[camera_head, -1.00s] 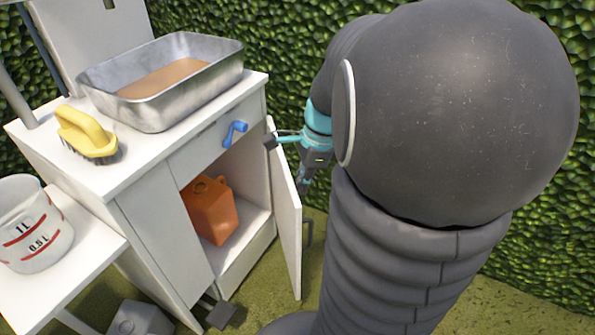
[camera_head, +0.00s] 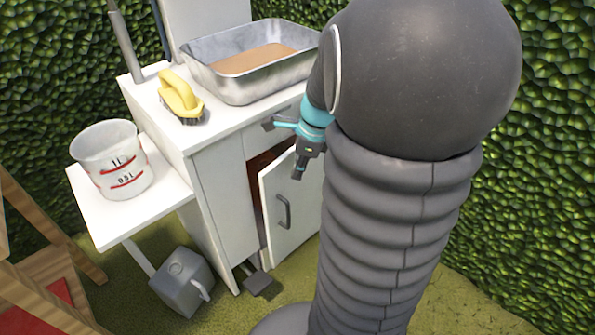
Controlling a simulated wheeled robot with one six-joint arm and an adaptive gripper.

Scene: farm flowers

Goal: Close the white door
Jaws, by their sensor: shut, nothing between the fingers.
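The white door (camera_head: 283,222) of the white cabinet (camera_head: 222,190) stands partly open, its outer face with a grey handle (camera_head: 284,212) turned toward me. A narrow dark gap shows between the door's left edge and the cabinet frame, with a reddish-orange patch inside. My gripper (camera_head: 283,149) is at the door's top edge, just under the drawer front. Its fingers are shut and hold nothing. I cannot tell whether it touches the door. My arm hides the right part of the cabinet.
On the cabinet top are a metal basin (camera_head: 222,80) and a yellow brush (camera_head: 177,92). A measuring jug (camera_head: 112,160) stands on the white side shelf (camera_head: 110,220). A grey can (camera_head: 182,283) sits on the grass. A wooden chair (camera_head: 45,270) is at left; hedges stand behind.

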